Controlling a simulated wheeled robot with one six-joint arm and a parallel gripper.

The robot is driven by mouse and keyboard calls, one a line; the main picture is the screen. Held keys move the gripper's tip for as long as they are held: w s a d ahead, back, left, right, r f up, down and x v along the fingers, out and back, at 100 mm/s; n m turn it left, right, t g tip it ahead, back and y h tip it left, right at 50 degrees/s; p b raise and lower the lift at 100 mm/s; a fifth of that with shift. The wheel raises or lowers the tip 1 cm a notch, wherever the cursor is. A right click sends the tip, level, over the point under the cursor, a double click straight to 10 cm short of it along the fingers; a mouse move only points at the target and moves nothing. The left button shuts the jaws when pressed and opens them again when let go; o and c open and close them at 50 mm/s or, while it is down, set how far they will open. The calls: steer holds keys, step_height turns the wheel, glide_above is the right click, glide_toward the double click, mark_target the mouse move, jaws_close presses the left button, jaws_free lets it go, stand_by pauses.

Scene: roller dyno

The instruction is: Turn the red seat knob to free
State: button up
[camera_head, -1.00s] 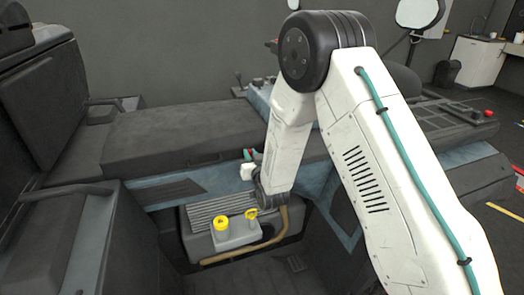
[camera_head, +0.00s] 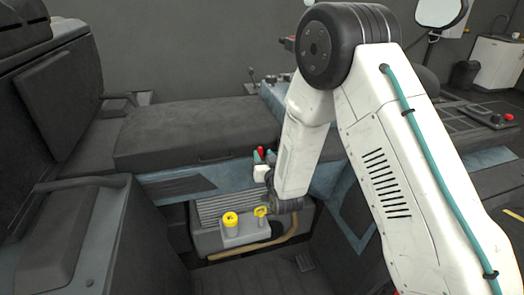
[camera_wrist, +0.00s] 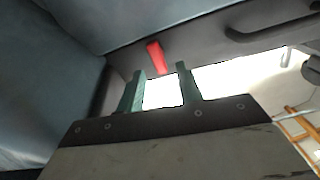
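The red seat knob (camera_wrist: 156,57) shows in the wrist view as a short tilted red bar under the dark seat edge. It lies just past the gap between the fingertips of my gripper (camera_wrist: 160,70). The two teal fingers stand apart with nothing clearly held between them. In the head view the red knob (camera_head: 260,150) is small, at the front edge of the dark seat. My gripper (camera_head: 264,157) is right at it, its teal fingertips on either side. Whether a finger touches the knob, I cannot tell.
A dark grab handle (camera_wrist: 270,33) is at the upper right of the wrist view.

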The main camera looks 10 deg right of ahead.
steer(key=s, duration=0.5)
steer(key=shift+s+d, duration=0.15)
steer(key=shift+d, duration=0.25)
